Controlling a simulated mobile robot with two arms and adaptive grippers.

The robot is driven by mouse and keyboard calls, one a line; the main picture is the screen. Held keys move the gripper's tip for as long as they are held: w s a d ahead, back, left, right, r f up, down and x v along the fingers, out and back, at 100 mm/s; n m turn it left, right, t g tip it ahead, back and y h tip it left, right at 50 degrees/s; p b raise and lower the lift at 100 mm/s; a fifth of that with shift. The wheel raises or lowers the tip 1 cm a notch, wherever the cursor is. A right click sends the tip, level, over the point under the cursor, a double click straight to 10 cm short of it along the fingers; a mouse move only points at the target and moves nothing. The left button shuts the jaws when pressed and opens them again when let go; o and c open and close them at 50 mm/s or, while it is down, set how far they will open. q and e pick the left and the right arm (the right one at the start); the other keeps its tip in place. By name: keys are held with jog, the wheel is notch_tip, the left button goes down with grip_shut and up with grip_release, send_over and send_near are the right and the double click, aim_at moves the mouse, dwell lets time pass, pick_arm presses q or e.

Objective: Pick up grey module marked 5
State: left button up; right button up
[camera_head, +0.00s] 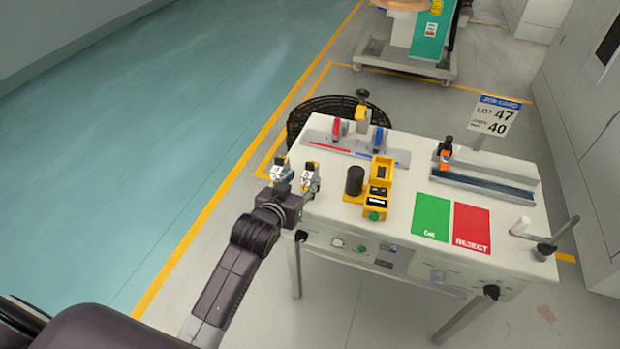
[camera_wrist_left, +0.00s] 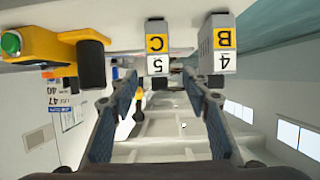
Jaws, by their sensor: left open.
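The grey module marked 5 (camera_wrist_left: 157,40) has a yellow C and white 5 label, and it appears upside down in the wrist view. It stands on the white table near the front-left edge, and in the head view it is the right one of two small grey modules (camera_head: 310,177). My left gripper (camera_head: 284,195) is at the table's left edge, just in front of the modules. In the wrist view its open fingers (camera_wrist_left: 160,88) point at module 5, which shows between and beyond the tips. No contact is visible. My right gripper is not in view.
A grey module marked 4 B (camera_wrist_left: 217,35) stands close beside module 5. A black cylinder (camera_head: 354,181) and yellow device (camera_head: 379,188) stand to the right. Green (camera_head: 431,217) and red (camera_head: 471,228) mats lie further right. A grey rack (camera_head: 355,149) lies behind.

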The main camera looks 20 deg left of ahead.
aim_at(310, 173)
pick_arm(q)
jog(key=shift+f+p+x, duration=0.15)
jog(key=shift+p+x, duration=0.1)
jog(key=shift+x, duration=1.4)
jog(key=shift+f+p+x, duration=0.15)
jog(key=shift+p+x, duration=0.05)
jog(key=shift+x, duration=1.4)
jog(key=shift+s+d, duration=0.1)
jog(key=shift+d, duration=0.05)
grip_shut()
